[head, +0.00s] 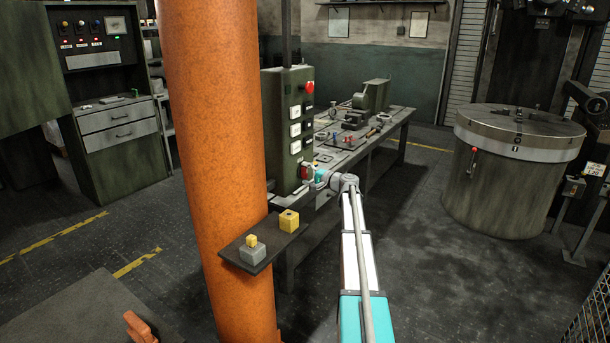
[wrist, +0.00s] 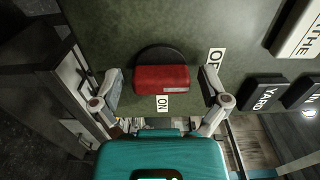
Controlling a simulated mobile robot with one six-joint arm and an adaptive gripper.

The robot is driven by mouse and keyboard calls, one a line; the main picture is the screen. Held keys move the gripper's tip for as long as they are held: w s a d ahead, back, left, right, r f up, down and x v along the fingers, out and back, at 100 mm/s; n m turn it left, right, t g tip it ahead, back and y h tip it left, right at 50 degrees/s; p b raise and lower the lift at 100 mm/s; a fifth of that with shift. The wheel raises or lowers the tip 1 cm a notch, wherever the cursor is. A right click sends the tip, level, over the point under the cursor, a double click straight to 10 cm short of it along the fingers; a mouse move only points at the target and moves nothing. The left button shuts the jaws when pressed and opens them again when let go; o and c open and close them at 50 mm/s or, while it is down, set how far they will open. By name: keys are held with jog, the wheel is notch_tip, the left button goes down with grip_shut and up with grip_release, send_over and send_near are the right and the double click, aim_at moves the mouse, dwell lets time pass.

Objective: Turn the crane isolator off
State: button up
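The crane isolator is a red handle (wrist: 162,79) on a round black base (wrist: 158,54), on the face of a dark green control box (head: 288,125). In the wrist view an ON label (wrist: 162,102) is just below the handle and a partly hidden OFF label (wrist: 214,60) is to its right. The handle lies lengthwise across the picture; I cannot tell which label it points to. My gripper (wrist: 162,86) is open, with one finger on each side of the handle and a visible gap at both sides. In the head view my gripper (head: 314,177) is at the box's lower end.
Other labelled buttons, including YARD (wrist: 264,93), sit to the right in the wrist view. An orange column (head: 217,150) with a small shelf (head: 262,246) bearing blocks stands left of my arm. A workbench (head: 385,135) is behind the box.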

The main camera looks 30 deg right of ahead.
dwell(0.4)
jog(key=v, duration=1.2)
dwell(0.3)
dwell(0.3)
